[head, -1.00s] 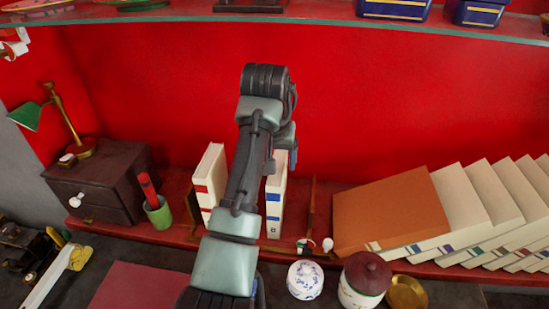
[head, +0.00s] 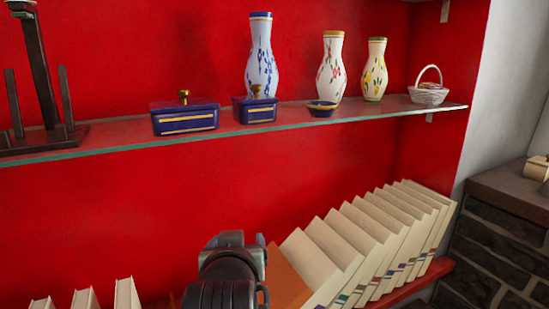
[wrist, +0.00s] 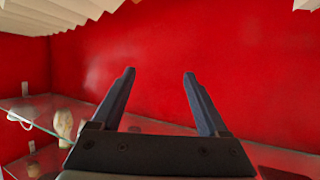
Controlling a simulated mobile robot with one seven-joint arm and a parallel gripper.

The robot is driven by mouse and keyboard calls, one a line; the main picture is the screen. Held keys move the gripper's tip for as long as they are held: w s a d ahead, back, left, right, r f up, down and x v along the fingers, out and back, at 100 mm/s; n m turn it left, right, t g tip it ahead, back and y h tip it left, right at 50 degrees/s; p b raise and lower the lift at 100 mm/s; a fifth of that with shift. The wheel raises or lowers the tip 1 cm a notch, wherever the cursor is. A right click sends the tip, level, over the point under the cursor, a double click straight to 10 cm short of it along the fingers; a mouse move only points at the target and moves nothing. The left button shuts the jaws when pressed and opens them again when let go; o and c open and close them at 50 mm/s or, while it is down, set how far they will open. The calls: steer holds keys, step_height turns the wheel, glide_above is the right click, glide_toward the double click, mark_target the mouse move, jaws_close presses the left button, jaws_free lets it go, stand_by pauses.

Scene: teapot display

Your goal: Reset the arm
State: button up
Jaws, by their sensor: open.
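My arm (head: 235,275) rises from the bottom edge of the head view, in front of the red back wall and beside the leaning books. Its fingers cannot be made out there. In the wrist view my gripper (wrist: 159,74) has its two dark fingers spread apart with nothing between them. Red wall shows beyond the fingertips, and I see no contact with anything.
A glass-edged upper shelf (head: 330,120) holds blue boxes (head: 185,119), patterned vases (head: 261,57), a small bowl (head: 322,108) and a white basket (head: 429,88). Several cream books (head: 350,245) lean on the lower red shelf. Bare red wall lies between the shelves at left.

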steer(key=s+d+r+m+t+h, duration=0.1)
steer(key=s+d+r+t, duration=0.2)
steer(key=s+d+r, duration=0.25)
steer(key=s+r+t, duration=0.3)
steer(key=s+r, duration=0.1)
steer(key=r, duration=0.5)
steer(key=s+r+t, duration=0.4)
steer(key=s+r, duration=0.1)
steer(key=r, duration=0.3)
steer(key=s+r+t, duration=0.3)
steer(key=s+r, duration=0.1)
steer(key=r, duration=0.5)
steer(key=shift+s+d+r+t, duration=0.3)
steer(key=shift+s+d+t, duration=0.05)
steer(key=shift+s+t, duration=0.05)
steer(key=shift+f, duration=0.15)
